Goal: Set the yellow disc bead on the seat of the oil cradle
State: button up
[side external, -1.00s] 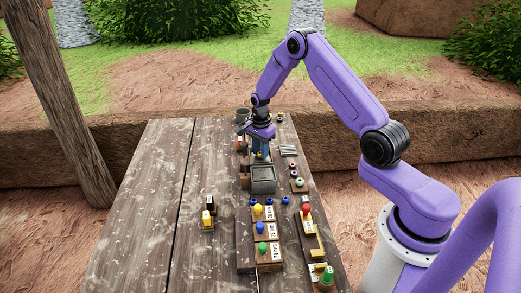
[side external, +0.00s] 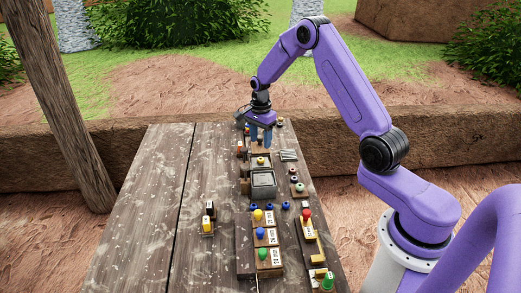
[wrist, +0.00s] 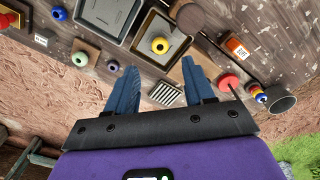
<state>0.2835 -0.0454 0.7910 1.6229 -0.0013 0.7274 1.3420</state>
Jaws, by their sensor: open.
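The yellow disc bead (wrist: 160,46), a round bead with a dark centre, lies on the dark inner face of a square, tan-rimmed holder (wrist: 160,27). I take this holder to be the oil cradle. In the side view the bead (side external: 261,161) shows just below my gripper (side external: 261,141), on the holder behind the grey tray. My gripper (wrist: 159,66) is open and empty, its two blue fingers apart. The fingertips are above the bead and clear of it. I cannot tell whether the bead lies fully flat.
A grey-rimmed tray (wrist: 108,18) adjoins the holder. A striped plate (wrist: 165,94), a red disc (wrist: 228,83), a grey cup (wrist: 280,98) and an orange labelled block (wrist: 237,47) stand nearby. Blocks with coloured knobs (side external: 262,234) fill the near table. The table's left side is mostly clear.

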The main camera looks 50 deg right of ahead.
notch_tip(320, 180, up, 5)
jog(key=shift+a+f, duration=0.1)
jog(key=s+a+r+n, duration=0.4)
jog(key=s+a+n, duration=0.3)
jog(key=a, duration=0.2)
jog(key=s+a+r+n, duration=0.4)
jog(key=s+a+n, duration=0.3)
jog(key=a, duration=0.3)
jog(key=s+r+n, duration=0.2)
jog(key=s+n, duration=1.4)
jog(key=s, duration=0.7)
jog(key=shift+s+n, duration=0.3)
jog(key=shift+s, duration=0.1)
